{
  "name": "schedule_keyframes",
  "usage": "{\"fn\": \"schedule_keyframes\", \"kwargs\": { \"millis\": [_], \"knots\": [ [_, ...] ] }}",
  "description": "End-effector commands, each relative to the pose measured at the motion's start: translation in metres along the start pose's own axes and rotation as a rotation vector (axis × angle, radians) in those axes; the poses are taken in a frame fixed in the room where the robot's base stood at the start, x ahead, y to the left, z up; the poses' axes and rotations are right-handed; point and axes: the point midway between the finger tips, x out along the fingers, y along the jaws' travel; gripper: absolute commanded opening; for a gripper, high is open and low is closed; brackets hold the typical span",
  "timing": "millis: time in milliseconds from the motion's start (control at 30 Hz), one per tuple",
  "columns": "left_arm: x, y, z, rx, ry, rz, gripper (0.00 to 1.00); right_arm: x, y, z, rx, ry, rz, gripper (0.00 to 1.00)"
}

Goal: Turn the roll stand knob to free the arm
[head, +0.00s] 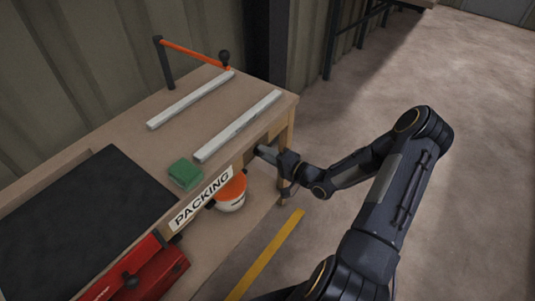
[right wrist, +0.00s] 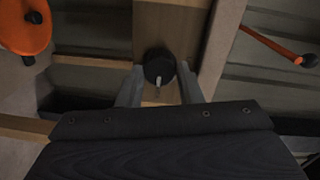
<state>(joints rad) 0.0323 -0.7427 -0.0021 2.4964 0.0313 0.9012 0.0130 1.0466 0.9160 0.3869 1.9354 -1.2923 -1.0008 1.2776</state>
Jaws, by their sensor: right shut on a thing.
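The roll stand knob (right wrist: 159,66) is a round black knob with a pale pointer mark, on a wooden panel in the right wrist view. My right gripper (right wrist: 160,80) is shut on it, one finger on each side. In the head view my right gripper (head: 264,152) is at the front edge of the bench, and the knob is hidden there. The orange arm (head: 195,53) runs from a dark post to a black ball end at the bench's far end. It also shows in the right wrist view (right wrist: 268,42). My left gripper is not in view.
The bench (head: 125,150) carries two pale bars (head: 238,125), a green block (head: 185,174) and a dark mat (head: 85,222). A white tub with an orange lid (head: 232,190) and a red toolbox (head: 140,275) are at its front. The floor to the right is clear.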

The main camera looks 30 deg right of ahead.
Motion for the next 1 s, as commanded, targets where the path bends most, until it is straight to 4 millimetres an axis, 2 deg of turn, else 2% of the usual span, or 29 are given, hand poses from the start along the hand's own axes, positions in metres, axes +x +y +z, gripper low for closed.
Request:
{"fn": "schedule_keyframes", "kwargs": {
  "millis": [333, 367, 500, 833, 1000],
  "knots": [
    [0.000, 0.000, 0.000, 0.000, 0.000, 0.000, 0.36, -0.001, 0.001, 0.000, 0.006, 0.001, 0.003, 0.10],
    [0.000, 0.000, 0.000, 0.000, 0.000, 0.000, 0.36, -0.001, 0.001, 0.000, 0.006, 0.001, 0.003, 0.36],
    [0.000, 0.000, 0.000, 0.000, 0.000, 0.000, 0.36, 0.000, 0.001, 0.000, 0.005, 0.001, 0.002, 0.55],
    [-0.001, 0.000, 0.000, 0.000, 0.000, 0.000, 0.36, -0.004, 0.000, 0.000, 0.003, 0.001, 0.001, 0.55],
    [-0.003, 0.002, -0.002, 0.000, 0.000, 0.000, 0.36, -0.027, 0.000, -0.001, 0.004, 0.004, 0.004, 0.55]
  ]
}}
